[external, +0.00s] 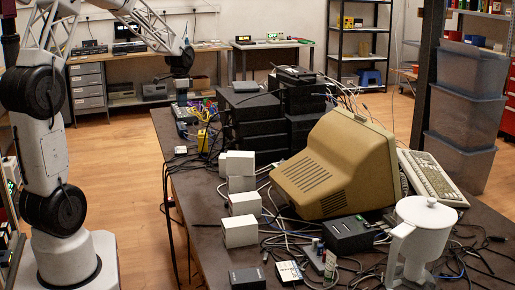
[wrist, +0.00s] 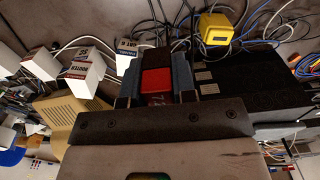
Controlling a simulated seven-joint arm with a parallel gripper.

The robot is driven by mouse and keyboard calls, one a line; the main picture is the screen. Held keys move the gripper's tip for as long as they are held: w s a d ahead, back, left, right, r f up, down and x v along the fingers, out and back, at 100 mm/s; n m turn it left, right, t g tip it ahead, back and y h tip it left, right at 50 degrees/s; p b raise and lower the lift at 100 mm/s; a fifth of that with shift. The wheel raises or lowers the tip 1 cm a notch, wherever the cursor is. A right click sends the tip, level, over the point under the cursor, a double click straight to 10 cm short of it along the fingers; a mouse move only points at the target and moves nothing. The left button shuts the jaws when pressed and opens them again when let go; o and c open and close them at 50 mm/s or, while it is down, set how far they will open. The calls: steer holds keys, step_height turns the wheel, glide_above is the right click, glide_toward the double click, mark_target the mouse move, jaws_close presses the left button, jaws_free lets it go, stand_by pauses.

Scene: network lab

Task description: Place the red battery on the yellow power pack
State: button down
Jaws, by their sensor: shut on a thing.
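My gripper (wrist: 157,72) is shut on the red battery (wrist: 156,84), which sits between its two fingers in the wrist view. The yellow power pack (wrist: 216,31) lies to the upper right of the fingers there, apart from the battery. In the external view my gripper (external: 181,90) hangs over the far left part of the table. The yellow power pack (external: 203,141) stands upright on the table near its left edge, lower right of my gripper. The battery is too small to make out in the external view.
White boxes (external: 240,231) stand in a row along the table. A stack of black units (external: 254,130) is right of the yellow power pack. A beige monitor (external: 335,165), keyboard (external: 432,178) and white jug (external: 416,240) are nearer. Loose cables (wrist: 255,20) lie around the power pack.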

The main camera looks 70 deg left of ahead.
step_height(320, 180, down, 11)
steer(key=shift+s+a, duration=0.2)
steer(key=shift+s, duration=0.15)
glide_above(202, 132)
steer(key=shift+w+a+f, duration=0.15)
steer(key=shift+a+f, duration=0.1)
steer(key=shift+f, duration=0.55)
stand_by(0.4)
steer(key=shift+f, duration=1.75)
steer(key=shift+f, duration=0.1)
